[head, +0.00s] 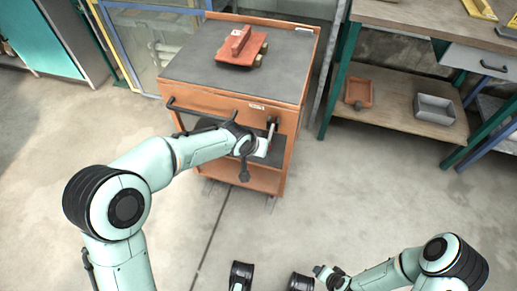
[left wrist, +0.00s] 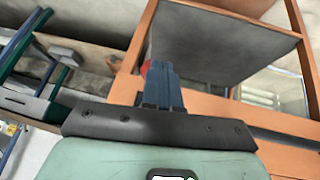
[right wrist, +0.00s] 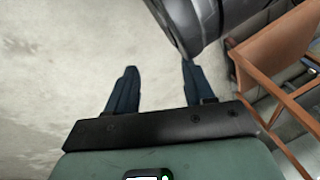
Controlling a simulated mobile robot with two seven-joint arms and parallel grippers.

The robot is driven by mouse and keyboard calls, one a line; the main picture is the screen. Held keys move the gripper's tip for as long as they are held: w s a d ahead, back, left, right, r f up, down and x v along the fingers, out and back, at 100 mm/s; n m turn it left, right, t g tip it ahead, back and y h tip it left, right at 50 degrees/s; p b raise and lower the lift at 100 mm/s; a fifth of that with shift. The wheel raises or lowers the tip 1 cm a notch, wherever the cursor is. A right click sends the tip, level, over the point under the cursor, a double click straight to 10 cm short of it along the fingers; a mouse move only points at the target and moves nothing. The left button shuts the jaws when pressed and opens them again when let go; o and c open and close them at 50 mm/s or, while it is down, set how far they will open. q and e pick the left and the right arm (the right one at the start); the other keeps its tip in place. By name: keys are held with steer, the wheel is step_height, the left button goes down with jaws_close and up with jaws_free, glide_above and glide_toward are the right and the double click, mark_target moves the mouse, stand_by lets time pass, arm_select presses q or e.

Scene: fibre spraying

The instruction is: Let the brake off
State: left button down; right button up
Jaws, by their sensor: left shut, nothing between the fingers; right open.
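The orange cart (head: 225,118) with a grey top stands ahead, its dark push bar (head: 195,111) along the front. A short lever (head: 271,129) stands at the right of its front panel, under a small white label (head: 257,106) too small to read. My left gripper (head: 265,148) is shut and empty, close by the lever; contact cannot be told. In the left wrist view, a bit of red (left wrist: 144,68) shows behind the shut fingers (left wrist: 161,82), mostly hidden. My right gripper (right wrist: 156,88) is open and empty, low and away from the cart.
A red wheeled block (head: 241,48) sits on the cart top. A workbench (head: 430,25) at the right has a lower shelf with an orange tray (head: 359,92) and a grey bin (head: 434,109). A teal cabinet (head: 42,38) is at the left. The floor before the cart is clear.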

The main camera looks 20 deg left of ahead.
arm_select(q)
steer(key=shift+w+f, duration=0.15)
steer(key=shift+f, duration=0.5)
arm_select(e)
steer(key=shift+s+f+g, duration=0.3)
steer(key=shift+s+f, duration=0.4)
steer(key=shift+s, duration=0.1)
